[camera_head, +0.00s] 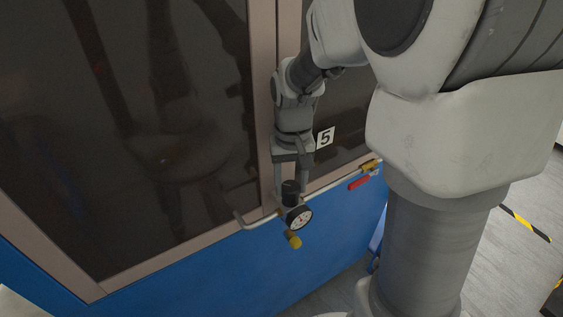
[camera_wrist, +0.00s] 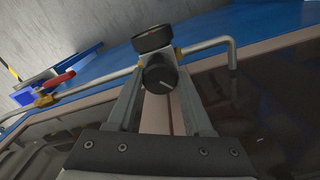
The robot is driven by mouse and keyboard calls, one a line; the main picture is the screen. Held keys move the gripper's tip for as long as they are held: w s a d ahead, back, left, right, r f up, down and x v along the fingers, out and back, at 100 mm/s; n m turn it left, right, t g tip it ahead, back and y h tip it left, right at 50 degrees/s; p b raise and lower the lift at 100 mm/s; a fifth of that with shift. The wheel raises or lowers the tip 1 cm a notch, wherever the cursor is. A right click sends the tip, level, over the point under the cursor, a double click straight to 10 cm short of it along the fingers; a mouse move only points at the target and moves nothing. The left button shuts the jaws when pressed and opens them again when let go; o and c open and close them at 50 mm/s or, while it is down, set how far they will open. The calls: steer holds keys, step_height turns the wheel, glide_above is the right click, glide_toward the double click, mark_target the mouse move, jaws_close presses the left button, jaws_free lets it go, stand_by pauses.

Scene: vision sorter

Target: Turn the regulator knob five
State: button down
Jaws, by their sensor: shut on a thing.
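The black regulator knob (camera_head: 290,189) sits on top of the regulator, on the pipe along the machine front, under a white label marked 5 (camera_head: 325,138). In the wrist view the knob (camera_wrist: 161,74) shows a pale pointer line on its face. My gripper (camera_head: 291,192) points down over the knob, and its two fingers are shut on the knob from both sides. The fingers also show in the wrist view (camera_wrist: 161,85). The round pressure gauge (camera_head: 299,217) with a white dial faces outward just below the knob. A yellow fitting (camera_head: 294,240) hangs under it.
A bent metal pipe (camera_head: 330,183) runs along both sides of the regulator. A valve with a red lever (camera_head: 359,183) is on its right. Dark glass panels (camera_head: 150,120) stand behind, above a blue panel (camera_head: 200,275). Open floor lies at the right.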

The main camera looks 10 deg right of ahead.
mark_target(291, 185)
steer(key=m, duration=0.4)
steer(key=shift+r+p, duration=0.1)
steer(key=shift+p, duration=0.3)
steer(key=shift+m+p, duration=0.3)
steer(key=shift+m, duration=1.5)
steer(key=shift+c, duration=1.5)
jaws_free()
step_height(291, 185, up, 17)
steer(key=shift+r+p, duration=0.15)
steer(key=shift+p, duration=0.3)
